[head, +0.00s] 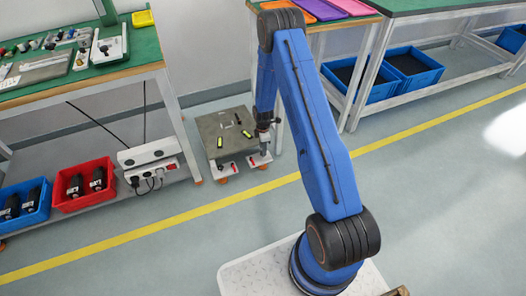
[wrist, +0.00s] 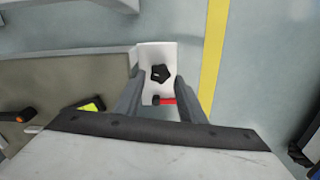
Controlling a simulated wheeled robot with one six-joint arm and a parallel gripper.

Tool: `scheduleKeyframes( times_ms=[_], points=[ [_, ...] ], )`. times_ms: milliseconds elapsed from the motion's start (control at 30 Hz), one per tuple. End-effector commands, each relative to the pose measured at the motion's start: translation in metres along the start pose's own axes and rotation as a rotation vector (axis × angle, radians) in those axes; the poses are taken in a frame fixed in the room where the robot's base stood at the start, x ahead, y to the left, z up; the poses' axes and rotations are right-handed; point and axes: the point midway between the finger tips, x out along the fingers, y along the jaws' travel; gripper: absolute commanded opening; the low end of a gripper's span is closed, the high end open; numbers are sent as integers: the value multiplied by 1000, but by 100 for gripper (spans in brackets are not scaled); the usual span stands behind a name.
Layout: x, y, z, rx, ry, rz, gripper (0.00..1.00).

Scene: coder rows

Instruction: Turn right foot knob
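The right foot (head: 260,159) is a small white block with red on it, at the front right of a low grey-topped unit (head: 210,128). In the wrist view the white foot (wrist: 152,54) carries a black lobed knob (wrist: 161,73), with a red piece (wrist: 168,101) just below it. My gripper (wrist: 159,82) is open, with one finger on each side of the knob and a gap to it on both sides. In the head view my gripper (head: 265,146) points down over the right foot. It hides part of the foot, and the knob cannot be made out there.
A left foot (head: 227,168) sits on the same unit. Yellow-and-black items (head: 246,134) lie on its top. A workbench with a power strip (head: 152,152) and red bin (head: 84,185) stands left; another bench with blue bins (head: 412,64) stands right. The floor in front is clear.

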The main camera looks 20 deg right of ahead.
Motion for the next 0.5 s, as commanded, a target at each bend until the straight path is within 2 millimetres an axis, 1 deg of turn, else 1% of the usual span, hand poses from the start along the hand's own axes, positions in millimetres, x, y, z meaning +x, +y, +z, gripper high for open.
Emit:
scheduleKeyframes(
  times_ms=[33,200,500],
  points=[
    [7,0,0,0,0,-2,36],
    [20,0,0,0,0,-2,36],
    [24,0,0,0,0,0,36]
  ],
)
